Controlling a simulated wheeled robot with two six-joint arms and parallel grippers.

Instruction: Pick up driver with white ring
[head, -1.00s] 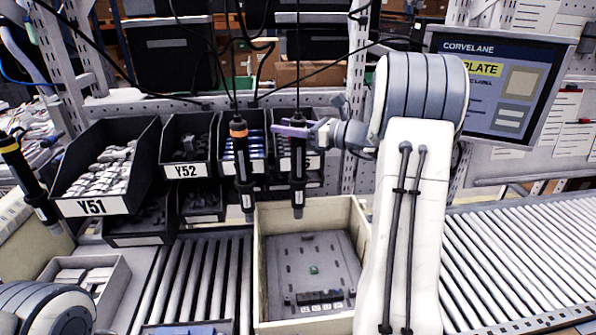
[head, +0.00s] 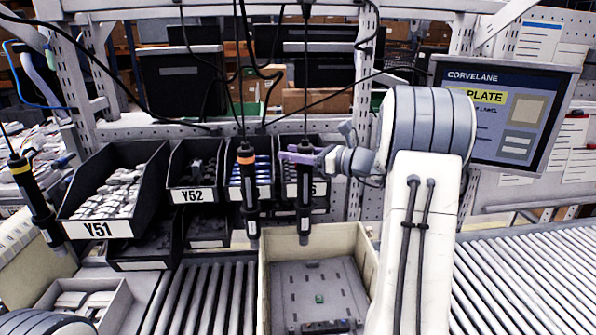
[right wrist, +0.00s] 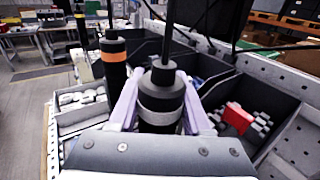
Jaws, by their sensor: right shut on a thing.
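The driver with the white ring (head: 304,190) hangs upright on its cable above the back edge of the cream box. In the right wrist view its dark body with a pale ring (right wrist: 161,96) stands between the two lilac fingers. My right gripper (head: 300,155) reaches in from the right and is shut on the upper part of this driver. The driver with the orange ring (head: 247,190) hangs just left of it, and also shows in the right wrist view (right wrist: 113,62). My left gripper is out of view.
A driver with a yellow ring (head: 32,195) hangs at the far left. The cream box (head: 371,265) holds a grey plate (head: 320,290) below the drivers. Dark parts bins (head: 150,200) stand behind. Roller conveyors (head: 510,270) lie on both sides, and a screen (head: 505,110) stands at right.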

